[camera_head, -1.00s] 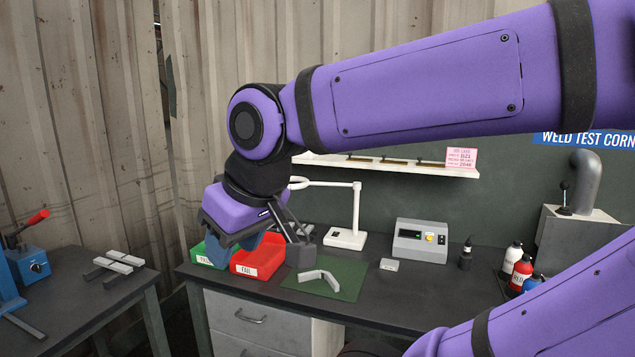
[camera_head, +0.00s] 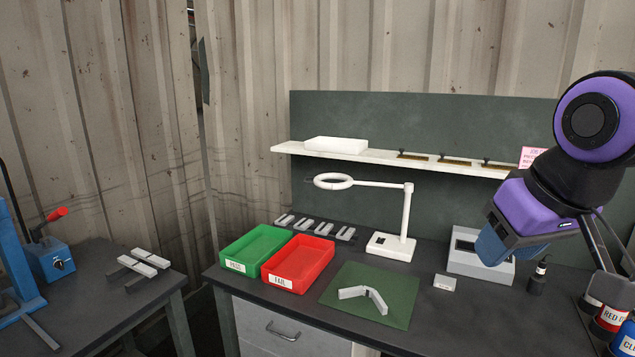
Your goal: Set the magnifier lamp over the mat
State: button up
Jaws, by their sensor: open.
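The white magnifier lamp (camera_head: 405,222) stands upright on the workbench behind the green mat (camera_head: 398,314). Its arm reaches left, so its ring head (camera_head: 333,181) hangs above and behind the red tray, not over the mat. A bent grey metal piece (camera_head: 365,298) lies on the mat.
A green tray (camera_head: 256,249) and a red tray (camera_head: 299,264) sit left of the mat. Bottles (camera_head: 611,318) stand at the right edge. A shelf (camera_head: 380,154) runs behind the lamp.

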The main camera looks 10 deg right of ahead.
aim_at(407, 188)
jog(key=i+j, duration=0.7)
jog(key=j, duration=0.2)
jog(key=i+j+z, duration=0.1)
jog(key=i+j, duration=0.6)
jog(key=j, duration=0.2)
